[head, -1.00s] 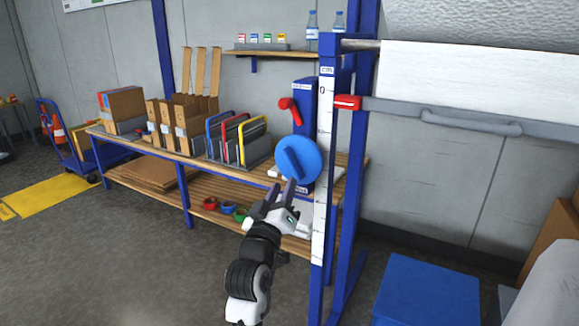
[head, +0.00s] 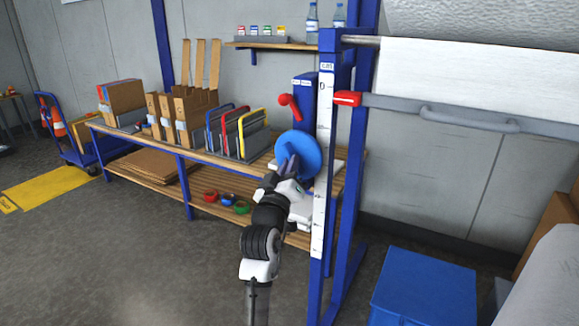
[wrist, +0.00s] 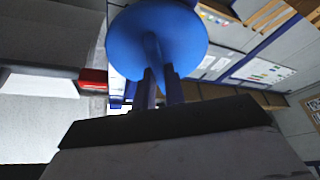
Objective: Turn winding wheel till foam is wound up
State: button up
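The blue winding wheel (head: 298,155) is a round disc with a raised bar across its face. It is mounted in front of a blue upright unit on the bench. In the wrist view the wheel (wrist: 157,40) fills the upper middle. My gripper (head: 289,160) is at the wheel's face. In the wrist view its two dark fingers (wrist: 158,72) stand a little apart, with the bar between them; contact is hard to see. The foam roll (head: 480,25) is at the upper right, with a white sheet (head: 470,75) hanging from it.
A blue post with a white scale (head: 322,150) stands just right of the wheel. A red lever (head: 290,104) sits above the wheel. The wooden bench (head: 190,150) holds folders and boxes. A blue box (head: 424,290) stands at the lower right.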

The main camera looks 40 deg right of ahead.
jog(key=shift+f+b, duration=0.1)
jog(key=shift+b, duration=0.25)
grip_shut()
jog(key=m+g+h+b, duration=0.1)
jog(key=m+b, duration=0.2)
jog(key=b, duration=0.2)
jog(key=m+g+h+b, duration=0.1)
jog(key=m+g+b, duration=0.1)
jog(key=m+b, duration=0.2)
jog(key=shift+w+m+h+b, duration=0.15)
jog(key=shift+m+h+b, duration=0.15)
jog(key=shift+b, duration=0.25)
jog(key=o, duration=0.7)
grip_release()
